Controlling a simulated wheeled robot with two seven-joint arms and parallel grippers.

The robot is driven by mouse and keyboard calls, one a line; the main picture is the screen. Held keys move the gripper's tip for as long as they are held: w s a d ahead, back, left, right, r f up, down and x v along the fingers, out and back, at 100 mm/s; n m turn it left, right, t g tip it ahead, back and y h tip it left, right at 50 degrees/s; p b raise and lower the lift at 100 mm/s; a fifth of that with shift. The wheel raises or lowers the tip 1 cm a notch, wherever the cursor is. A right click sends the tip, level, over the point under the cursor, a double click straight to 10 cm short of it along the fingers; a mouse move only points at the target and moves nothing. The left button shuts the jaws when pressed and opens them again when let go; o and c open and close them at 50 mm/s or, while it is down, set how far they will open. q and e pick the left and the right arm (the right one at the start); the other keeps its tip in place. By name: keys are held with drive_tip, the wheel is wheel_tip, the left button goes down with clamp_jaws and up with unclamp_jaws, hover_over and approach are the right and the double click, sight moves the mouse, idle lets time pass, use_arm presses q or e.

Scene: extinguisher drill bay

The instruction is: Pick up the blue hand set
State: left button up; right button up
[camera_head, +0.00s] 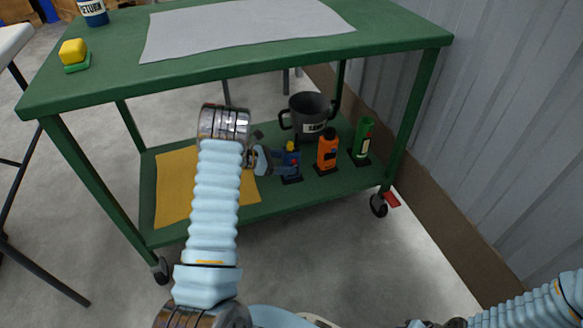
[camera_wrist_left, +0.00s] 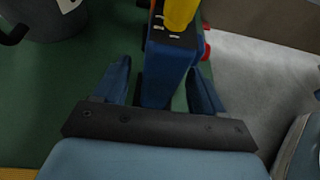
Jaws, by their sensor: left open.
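The blue hand set (camera_head: 293,158), with a yellow top, stands upright on the lower shelf of the green cart, in a dark base. My left gripper (camera_head: 278,161) is open right beside it, reaching in from the left. In the left wrist view the blue hand set (camera_wrist_left: 166,68) lies between the two spread fingers of the left gripper (camera_wrist_left: 159,82). I cannot tell whether either finger touches it. Its lower part is partly hidden. My right arm enters at the lower right of the head view, but its gripper does not show.
An orange hand set (camera_head: 327,151) and a green one (camera_head: 362,139) stand to the right. A dark mug (camera_head: 310,113) is behind. A yellow mat (camera_head: 176,185) covers the shelf's left side. The green tabletop (camera_head: 395,35) overhangs the shelf. A corrugated wall (camera_head: 500,120) is at right.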

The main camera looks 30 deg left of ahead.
use_arm(q)
drive_tip(key=x, duration=0.2)
drive_tip(key=shift+w+d+f, duration=0.15)
drive_tip(key=shift+w+d, duration=0.05)
drive_tip(key=shift+d, duration=0.05)
clamp_jaws()
idle(0.3)
